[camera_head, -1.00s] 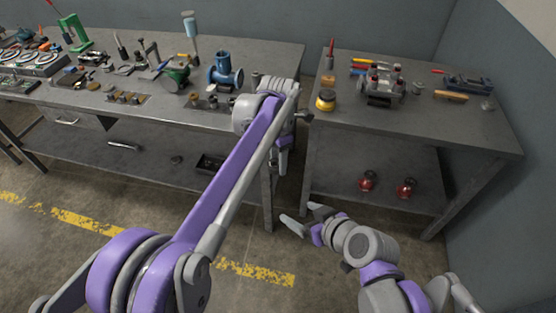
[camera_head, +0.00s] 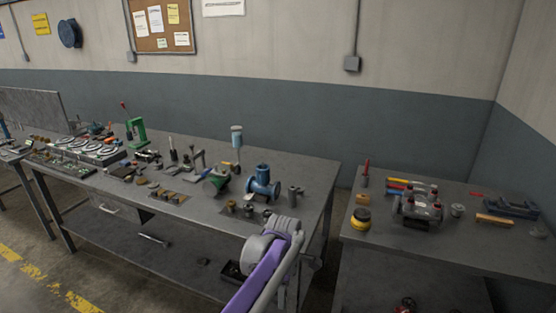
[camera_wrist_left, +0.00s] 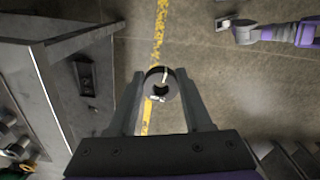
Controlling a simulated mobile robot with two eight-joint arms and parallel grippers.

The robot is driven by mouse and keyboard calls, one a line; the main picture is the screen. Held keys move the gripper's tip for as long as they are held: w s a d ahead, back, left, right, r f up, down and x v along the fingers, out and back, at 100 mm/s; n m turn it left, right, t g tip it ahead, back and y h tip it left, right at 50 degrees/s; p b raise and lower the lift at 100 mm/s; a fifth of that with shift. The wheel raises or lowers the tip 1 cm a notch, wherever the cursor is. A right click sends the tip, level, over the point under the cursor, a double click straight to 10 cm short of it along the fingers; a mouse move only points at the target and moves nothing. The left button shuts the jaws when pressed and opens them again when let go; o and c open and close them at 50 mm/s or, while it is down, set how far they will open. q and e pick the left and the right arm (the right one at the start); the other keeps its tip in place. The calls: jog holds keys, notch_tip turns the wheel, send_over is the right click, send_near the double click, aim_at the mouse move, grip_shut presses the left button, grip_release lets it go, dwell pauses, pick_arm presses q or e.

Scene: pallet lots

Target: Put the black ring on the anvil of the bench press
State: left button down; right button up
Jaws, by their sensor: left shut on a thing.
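My left gripper (camera_wrist_left: 160,97) is shut on the black ring (camera_wrist_left: 151,77), which sits between its fingertips above the floor in the left wrist view. The ring's hole faces the camera. A green bench press (camera_head: 138,132) with a red-tipped lever stands towards the back left of the long bench. Its anvil is too small to make out. My right gripper (camera_wrist_left: 226,22) is small at the wrist view's top right, its fingers unclear.
The long grey bench (camera_head: 317,178) carries a blue pipe fitting (camera_head: 262,184), a green funnel-like part (camera_head: 217,181) and several small tools around the press. A second bench (camera_head: 385,250) at right holds a yellow-black round thing (camera_head: 361,219) and a metal fixture (camera_head: 418,211). A gap separates the benches.

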pick_arm(q)
jog(key=s+a+f+m, duration=0.2)
jog(key=a+f+m, duration=0.4)
jog(key=a+m, duration=0.2)
jog(key=s+a+f+m, duration=0.3)
jog(key=a+f+m, duration=0.3)
jog(key=a, duration=0.5)
jog(key=shift+m, duration=1.2)
